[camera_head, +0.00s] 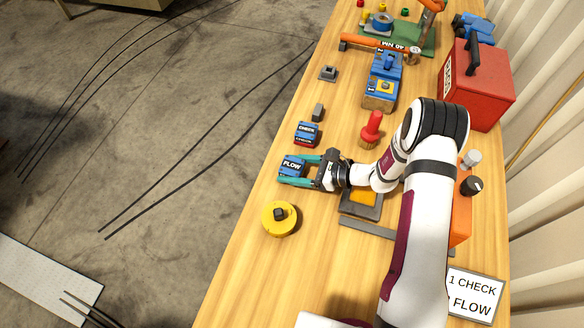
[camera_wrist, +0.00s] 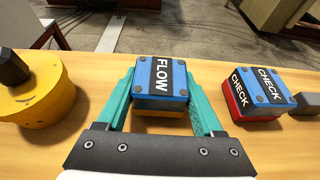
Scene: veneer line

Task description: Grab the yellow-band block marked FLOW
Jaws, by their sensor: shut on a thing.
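The FLOW block (camera_head: 291,168) has a blue top with a black label and white letters. It sits near the table's left edge in the head view. In the wrist view the FLOW block (camera_wrist: 162,80) is between the two teal fingers of my gripper (camera_wrist: 163,98), and a yellow band shows low on its near side. My gripper (camera_head: 297,170) is shut on it. The CHECK block (camera_head: 306,133) stands just beyond it; in the wrist view the CHECK block (camera_wrist: 258,92) is to the right, with a red lower band. Whether the FLOW block touches the table is hard to tell.
A yellow round piece with a dark knob (camera_head: 280,218) stands close on the near side. A small grey block (camera_head: 317,112) lies past CHECK. A red-handled stamp (camera_head: 371,128), a blue fixture (camera_head: 382,80) and a red toolbox (camera_head: 478,88) are farther off. A sign (camera_head: 473,296) reads CHECK, FLOW.

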